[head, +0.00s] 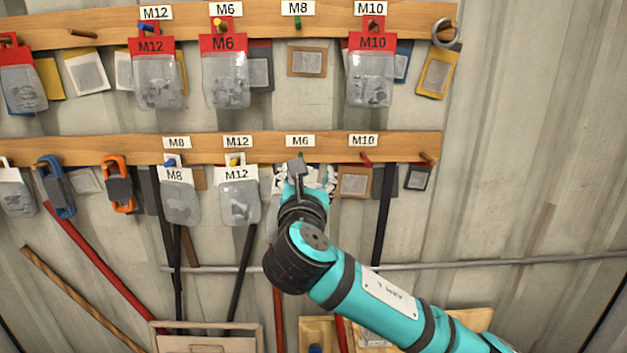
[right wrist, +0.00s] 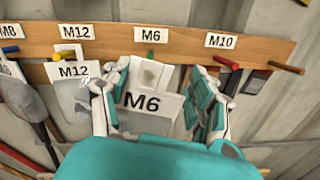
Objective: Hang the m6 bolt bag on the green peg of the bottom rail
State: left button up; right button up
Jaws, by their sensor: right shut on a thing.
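The m6 bolt bag shows in the right wrist view as a white header card (right wrist: 148,103) marked M6, upright between the fingers of my right gripper (right wrist: 153,98). The gripper is shut on it. In the head view, my right gripper (head: 303,182) is at the bottom rail (head: 268,150), just below its M6 label, and hides most of the bag. The green peg (right wrist: 150,56) is under that label, right at the card's top tab. I cannot tell whether the peg passes through the card's hole. My left gripper is not in view.
A white M12 bag (head: 239,194) hangs close on the left, with an M8 bag (head: 181,196) beyond it. The red M10 peg (right wrist: 226,63) to the right has no bolt bag. Red-topped bags hang on the top rail (head: 265,28), including another M6 bag (head: 226,80).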

jog(key=shift+w+d, duration=0.2)
jog(key=shift+w, duration=0.35)
jog(key=shift+w+a+f+b, duration=0.1)
jog(key=shift+w+a+b, duration=0.1)
jog(key=shift+w+b, duration=0.1)
jog(key=w+b, duration=0.1)
jog(key=w, duration=0.2)
jog(key=w+b, duration=0.1)
jog(key=w, duration=0.2)
jog(key=shift+w+a+f, duration=0.1)
jog(key=shift+w+f, duration=0.1)
jog(key=shift+w, duration=0.2)
jog(key=shift+w+a+f+p, duration=0.15)
jog(key=shift+w+p, duration=0.2)
jog(key=shift+w, duration=0.2)
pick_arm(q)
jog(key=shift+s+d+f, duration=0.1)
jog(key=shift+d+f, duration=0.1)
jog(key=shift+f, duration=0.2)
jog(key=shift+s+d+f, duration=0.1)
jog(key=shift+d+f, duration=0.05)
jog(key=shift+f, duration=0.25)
pick_arm(e)
jog(key=shift+w+f, duration=0.1)
